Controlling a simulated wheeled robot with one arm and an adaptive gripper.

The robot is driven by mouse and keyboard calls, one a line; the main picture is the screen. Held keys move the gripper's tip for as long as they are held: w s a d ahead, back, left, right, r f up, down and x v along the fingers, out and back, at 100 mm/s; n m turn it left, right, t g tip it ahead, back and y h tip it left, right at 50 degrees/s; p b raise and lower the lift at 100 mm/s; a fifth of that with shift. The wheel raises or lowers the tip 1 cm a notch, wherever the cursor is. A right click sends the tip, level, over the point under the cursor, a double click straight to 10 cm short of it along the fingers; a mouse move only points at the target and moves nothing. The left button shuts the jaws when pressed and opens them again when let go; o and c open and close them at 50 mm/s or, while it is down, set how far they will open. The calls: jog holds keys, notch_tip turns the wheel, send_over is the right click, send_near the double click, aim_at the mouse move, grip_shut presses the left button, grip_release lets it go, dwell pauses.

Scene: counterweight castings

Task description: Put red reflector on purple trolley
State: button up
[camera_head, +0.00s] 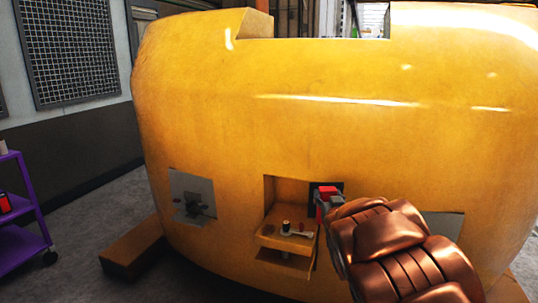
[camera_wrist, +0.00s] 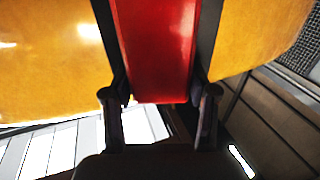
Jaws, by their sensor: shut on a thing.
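My gripper (camera_wrist: 160,105) is shut on the red reflector (camera_wrist: 155,45), which fills the space between the two fingers in the wrist view. In the head view the red reflector (camera_head: 326,193) shows as a small red piece at the end of my arm, in front of the yellow casting and beside its open recess. The purple trolley (camera_head: 22,245) stands at the far left of the head view, cut off by the picture's edge. Part of its upper shelf, a post, its lower shelf and a wheel show.
A large yellow casting (camera_head: 300,130) fills the middle. Its recess holds a small shelf (camera_head: 285,242) with a dark cylinder and a wrench-like tool. A brown beam (camera_head: 132,250) lies under its left end. A red and black item (camera_head: 5,203) is on the trolley. Grey floor lies between.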

notch_tip(320, 180, up, 8)
jog(key=p, duration=0.7)
jog(key=shift+r, duration=0.2)
jog(key=shift+d, duration=0.1)
